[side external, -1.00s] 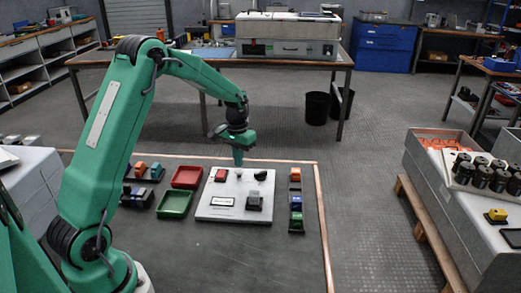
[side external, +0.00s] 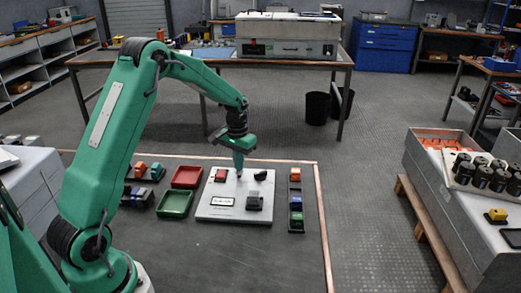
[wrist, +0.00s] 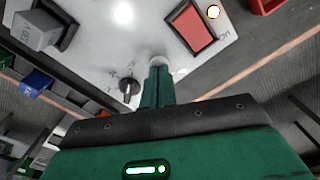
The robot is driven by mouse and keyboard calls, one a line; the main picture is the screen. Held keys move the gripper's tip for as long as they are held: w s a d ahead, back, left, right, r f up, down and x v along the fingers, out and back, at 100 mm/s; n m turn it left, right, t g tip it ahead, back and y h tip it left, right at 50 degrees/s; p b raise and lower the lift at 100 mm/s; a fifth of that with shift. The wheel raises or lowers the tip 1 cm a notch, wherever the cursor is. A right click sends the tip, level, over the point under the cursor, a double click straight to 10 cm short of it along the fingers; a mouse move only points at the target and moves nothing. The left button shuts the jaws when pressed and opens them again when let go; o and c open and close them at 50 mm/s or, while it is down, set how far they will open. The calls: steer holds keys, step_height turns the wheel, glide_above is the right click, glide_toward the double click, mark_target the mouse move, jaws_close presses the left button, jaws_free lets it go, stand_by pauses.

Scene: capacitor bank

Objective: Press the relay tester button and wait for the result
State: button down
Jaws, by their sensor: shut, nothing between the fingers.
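The relay tester (side external: 233,214) is a pale panel on the dark bench mat. It carries a red block in a black frame (side external: 221,175), a black knob (side external: 261,175), a grey relay in a black socket (side external: 253,201) and a small display (side external: 222,202), too small to read. My gripper (side external: 239,174) is shut and empty, pointing down at the panel's far part between red block and knob. In the wrist view its fingertips (wrist: 158,68) overlap a round pale button (wrist: 157,60), partly hidden; I cannot tell whether it is pressed down. A small round lamp (wrist: 213,12) looks pale and bright.
A red tray (side external: 187,177) and a green tray (side external: 175,204) lie left of the tester. A rack (side external: 296,214) with orange, blue and green relays stands on the right. More coloured relays (side external: 140,170) sit at the left. The mat in front is clear.

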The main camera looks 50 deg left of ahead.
steer(key=shift+f, duration=0.8)
steer(key=shift+r, duration=0.2)
stand_by(0.4)
steer(key=shift+r, duration=3.35)
steer(key=shift+r, duration=0.1)
